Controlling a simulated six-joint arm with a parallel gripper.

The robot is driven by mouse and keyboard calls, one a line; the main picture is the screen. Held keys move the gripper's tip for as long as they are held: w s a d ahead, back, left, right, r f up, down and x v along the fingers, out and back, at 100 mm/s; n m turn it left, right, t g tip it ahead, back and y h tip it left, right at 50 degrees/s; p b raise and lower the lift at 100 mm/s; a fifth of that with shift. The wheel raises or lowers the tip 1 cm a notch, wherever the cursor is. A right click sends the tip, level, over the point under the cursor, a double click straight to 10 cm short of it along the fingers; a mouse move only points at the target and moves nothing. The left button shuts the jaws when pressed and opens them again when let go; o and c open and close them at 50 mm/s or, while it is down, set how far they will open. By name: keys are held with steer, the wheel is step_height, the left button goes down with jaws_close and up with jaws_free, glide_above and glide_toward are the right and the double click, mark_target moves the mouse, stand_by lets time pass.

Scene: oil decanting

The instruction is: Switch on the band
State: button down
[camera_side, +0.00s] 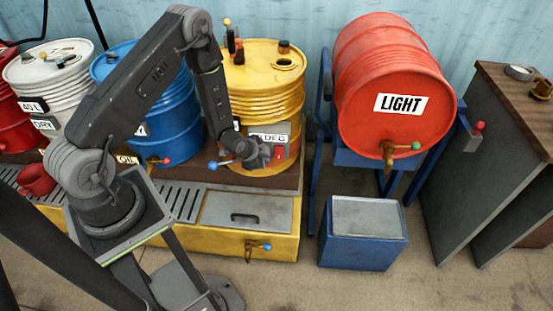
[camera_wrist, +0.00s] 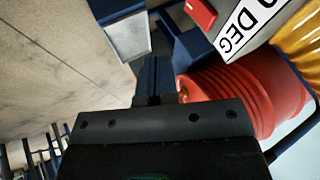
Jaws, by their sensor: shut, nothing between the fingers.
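The band is around the lower part of the yellow drum (camera_side: 262,85). Its grey control box (camera_side: 268,130) carries a white label ending in "DEG" and a red switch (camera_side: 280,152). My gripper (camera_side: 268,153) is at the front of this box, close beside the switch; I cannot tell whether it touches. In the wrist view my gripper (camera_wrist: 154,75) is shut and empty. The red switch (camera_wrist: 200,12) and the "DEG" label (camera_wrist: 250,25) show up and right of the fingertips. The switch's position cannot be made out.
A red "LIGHT" drum (camera_side: 385,70) lies on a blue stand right of the yellow drum. A blue bin (camera_side: 362,255) stands below it. A blue drum (camera_side: 175,110) is on the left. The yellow tray (camera_side: 275,240) has a tap in front. A wooden-topped cabinet (camera_side: 505,75) is far right.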

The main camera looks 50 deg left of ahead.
mark_target(279, 153)
steer(key=w+a+f, duration=0.3)
steer(key=w+f, duration=0.5)
steer(key=shift+w+a+f, duration=0.2)
steer(key=shift+w+f, duration=0.05)
steer(key=shift+f, duration=0.1)
stand_by(0.3)
steer(key=shift+w+a, duration=0.1)
steer(key=shift+w+a+f, duration=0.1)
steer(key=shift+w, duration=0.05)
stand_by(0.5)
